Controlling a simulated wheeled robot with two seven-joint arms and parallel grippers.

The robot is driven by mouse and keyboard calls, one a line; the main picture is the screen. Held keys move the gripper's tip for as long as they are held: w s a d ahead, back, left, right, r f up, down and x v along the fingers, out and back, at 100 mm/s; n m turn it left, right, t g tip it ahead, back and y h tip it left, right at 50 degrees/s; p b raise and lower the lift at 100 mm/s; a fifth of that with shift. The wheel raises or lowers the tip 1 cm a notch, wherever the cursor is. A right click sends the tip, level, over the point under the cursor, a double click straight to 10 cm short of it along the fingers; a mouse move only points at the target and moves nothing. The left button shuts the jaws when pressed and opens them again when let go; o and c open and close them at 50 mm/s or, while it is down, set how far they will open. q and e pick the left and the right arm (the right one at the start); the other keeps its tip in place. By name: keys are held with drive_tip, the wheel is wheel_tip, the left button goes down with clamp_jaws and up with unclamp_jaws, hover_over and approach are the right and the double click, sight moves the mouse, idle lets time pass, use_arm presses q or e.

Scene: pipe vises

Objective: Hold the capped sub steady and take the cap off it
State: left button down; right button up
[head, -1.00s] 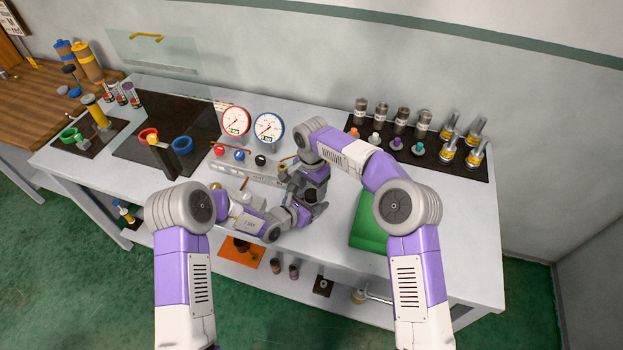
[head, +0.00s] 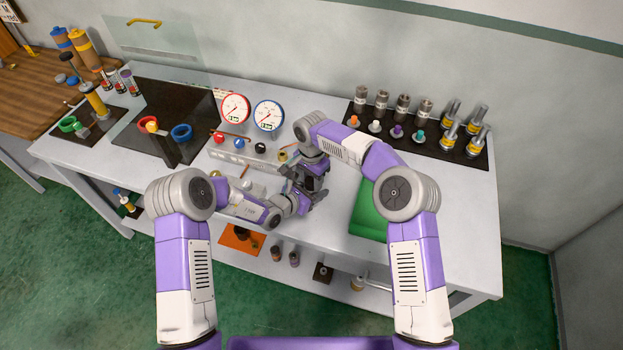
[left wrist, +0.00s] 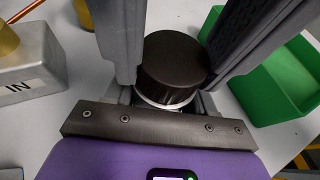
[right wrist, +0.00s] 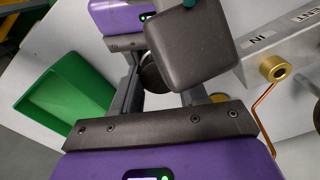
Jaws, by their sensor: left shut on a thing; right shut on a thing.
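The capped sub shows in the left wrist view as a wide black cap (left wrist: 173,62) with a bright metal rim below it, between the fingers of my left gripper (left wrist: 178,70). The sub's body is mostly hidden. In the right wrist view, a dark round part of the cap (right wrist: 154,76) shows between the fingers of my right gripper (right wrist: 158,82), partly behind a large dark grey block. In the head view my left gripper (head: 291,203) and right gripper (head: 306,183) meet over the table front, both shut, and cover the sub.
A green tray (head: 367,217) lies just right of the grippers. A metal manifold block (head: 238,150) with two gauges stands behind and left, close to the grippers. A black mat (head: 440,158) with several fittings lies at the back right. Clear table shows at the far right.

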drive_tip(key=n, duration=0.3)
drive_tip(key=o, duration=1.2)
drive_tip(key=shift+c, duration=0.2)
drive_tip(key=shift+r, duration=0.1)
